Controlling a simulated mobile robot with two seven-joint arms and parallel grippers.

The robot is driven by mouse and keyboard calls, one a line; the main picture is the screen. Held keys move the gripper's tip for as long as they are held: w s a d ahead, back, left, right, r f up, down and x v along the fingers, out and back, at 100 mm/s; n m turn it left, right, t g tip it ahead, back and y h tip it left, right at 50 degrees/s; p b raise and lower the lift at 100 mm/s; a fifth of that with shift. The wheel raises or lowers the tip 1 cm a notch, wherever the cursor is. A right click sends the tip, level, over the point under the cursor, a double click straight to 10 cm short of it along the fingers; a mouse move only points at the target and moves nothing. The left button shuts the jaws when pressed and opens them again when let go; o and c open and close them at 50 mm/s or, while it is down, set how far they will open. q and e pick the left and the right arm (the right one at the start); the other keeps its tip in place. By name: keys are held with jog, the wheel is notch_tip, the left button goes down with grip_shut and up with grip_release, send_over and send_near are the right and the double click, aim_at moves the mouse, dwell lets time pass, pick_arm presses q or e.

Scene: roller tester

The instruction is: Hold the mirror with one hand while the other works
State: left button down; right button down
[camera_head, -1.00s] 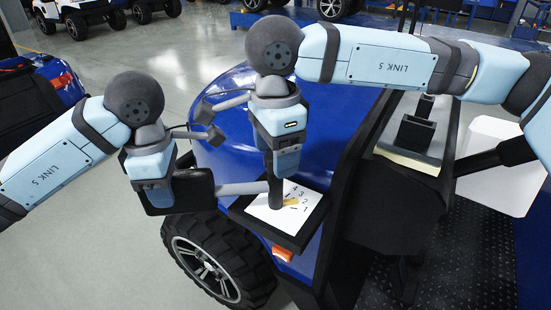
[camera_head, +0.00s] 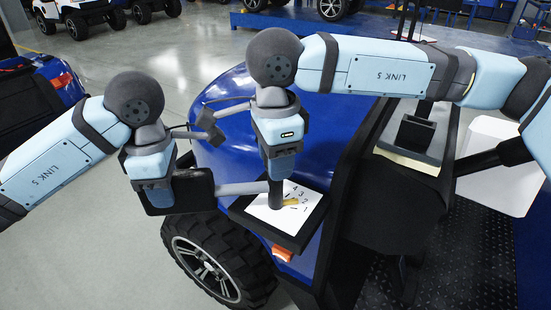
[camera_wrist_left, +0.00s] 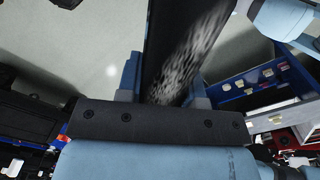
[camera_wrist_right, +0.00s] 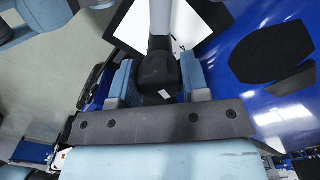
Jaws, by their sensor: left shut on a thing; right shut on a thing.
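The mirror (camera_head: 193,190) is a dark panel on a grey arm, above the front wheel of the blue vehicle. My left gripper (camera_head: 160,193) is shut on it; the left wrist view shows its dark, speckled face (camera_wrist_left: 185,60) between the fingers. My right gripper (camera_head: 281,163) is shut on a dark upright tool (camera_head: 276,194). The tool's lower end meets a white dial plate (camera_head: 263,212) beside a yellow pointer (camera_head: 291,203). Numbers are printed around the pointer. In the right wrist view, the tool's black block (camera_wrist_right: 158,75) sits between the fingers.
The blue vehicle body (camera_head: 228,150) lies behind both grippers. A black wheel (camera_head: 205,270) is below the mirror. The dial plate sits in a black frame above an orange lamp (camera_head: 283,253). A black holder (camera_head: 415,135) stands to the right.

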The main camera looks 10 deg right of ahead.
jog(key=m, duration=0.6)
jog(key=shift+m, duration=0.4)
jog(key=m, duration=0.6)
jog(key=shift+m, duration=1)
jog(key=m, duration=0.3)
jog(key=shift+m, duration=0.4)
jog(key=m, duration=0.4)
jog(key=shift+r, duration=0.1)
